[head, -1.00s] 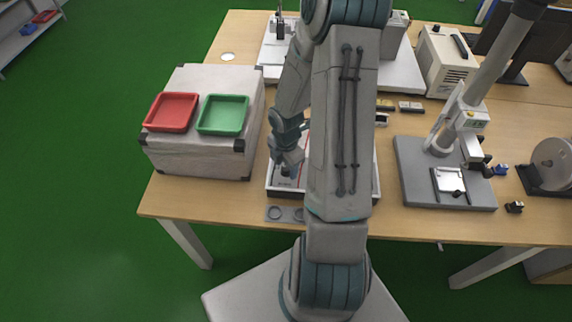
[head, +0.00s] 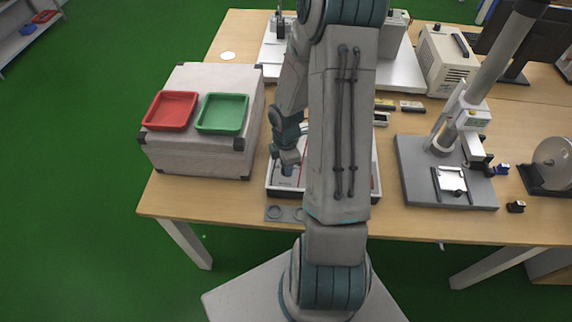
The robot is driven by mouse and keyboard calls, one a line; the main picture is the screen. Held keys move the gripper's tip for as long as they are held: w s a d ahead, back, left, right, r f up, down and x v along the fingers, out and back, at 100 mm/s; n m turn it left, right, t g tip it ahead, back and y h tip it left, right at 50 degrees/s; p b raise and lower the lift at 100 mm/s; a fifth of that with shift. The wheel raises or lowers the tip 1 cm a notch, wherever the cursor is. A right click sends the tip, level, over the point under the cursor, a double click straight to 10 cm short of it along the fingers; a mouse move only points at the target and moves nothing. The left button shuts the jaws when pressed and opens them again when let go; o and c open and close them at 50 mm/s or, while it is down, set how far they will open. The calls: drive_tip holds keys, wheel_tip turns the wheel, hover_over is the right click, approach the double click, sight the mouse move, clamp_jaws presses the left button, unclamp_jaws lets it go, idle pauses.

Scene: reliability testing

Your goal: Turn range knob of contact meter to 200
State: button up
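My gripper (head: 287,170) points down over the left part of a white-rimmed tray (head: 285,193) on the table, left of my own upright arm link. It is small in the head view, and I cannot tell whether its fingers are open or shut, or whether it touches anything. I cannot make out a contact meter or its range knob. My arm hides the middle of the tray and part of the table behind it.
A grey case (head: 190,158) with a red tray (head: 170,110) and a green tray (head: 222,113) on top stands left of the gripper. A stand with a grey base (head: 420,180) is at the right. A beige boxy device (head: 447,62) stands at the back.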

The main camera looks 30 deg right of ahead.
drive_tip(key=m+b, duration=0.1)
drive_tip(key=m, duration=0.3)
drive_tip(key=shift+f, duration=0.1)
drive_tip(key=shift+m+b, duration=0.75)
drive_tip(key=shift+m, duration=0.95)
drive_tip(key=o, duration=1)
drive_tip(key=shift+r, duration=0.2)
wheel_tip(320, 180, up, 14)
drive_tip(key=shift+f, duration=0.2)
